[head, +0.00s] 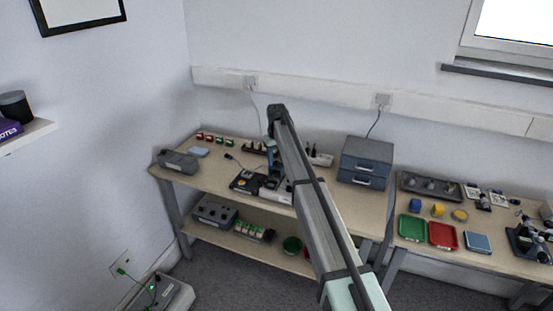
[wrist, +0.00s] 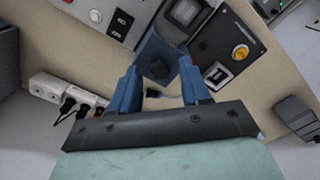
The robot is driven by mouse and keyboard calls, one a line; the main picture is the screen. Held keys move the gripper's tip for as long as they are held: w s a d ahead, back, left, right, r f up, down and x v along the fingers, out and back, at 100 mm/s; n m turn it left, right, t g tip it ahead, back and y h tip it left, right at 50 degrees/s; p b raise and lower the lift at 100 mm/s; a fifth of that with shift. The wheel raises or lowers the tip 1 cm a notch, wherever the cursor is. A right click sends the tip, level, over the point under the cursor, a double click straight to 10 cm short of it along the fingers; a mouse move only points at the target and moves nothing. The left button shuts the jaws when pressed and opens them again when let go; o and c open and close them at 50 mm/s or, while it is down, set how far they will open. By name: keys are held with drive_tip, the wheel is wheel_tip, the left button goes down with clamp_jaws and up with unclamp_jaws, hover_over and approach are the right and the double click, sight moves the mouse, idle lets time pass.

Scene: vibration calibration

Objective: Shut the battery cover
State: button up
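My gripper (wrist: 160,75) shows in the wrist view with its two blue fingers spread apart and nothing clearly held between them. It points down at the bench beside a black-topped device (wrist: 228,45) with an orange-yellow knob. A small pale-framed rectangle (wrist: 217,75) is on that device's near end; I cannot tell for sure whether it is the battery cover, or whether it is open. A dark blue block or stand (wrist: 161,55) lies beyond and between my fingertips. In the head view my gripper (head: 271,178) is over the left bench, with the device (head: 246,181) just left of it.
A white power strip with black plugs (wrist: 68,97) lies left in the wrist view, and a grey box (wrist: 296,114) at right. In the head view a blue-grey drawer unit (head: 365,162) stands right of my arm. The bench (head: 205,174) has bare room at its front left.

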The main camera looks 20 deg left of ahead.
clamp_jaws()
idle(0.3)
drive_tip(key=shift+s, duration=0.15)
drive_tip(key=s, duration=0.6)
drive_tip(key=shift+s, duration=0.15)
drive_tip(key=shift+o, duration=0.4)
unclamp_jaws()
drive_tip(key=shift+r, duration=0.1)
wheel_tip(320, 180, up, 14)
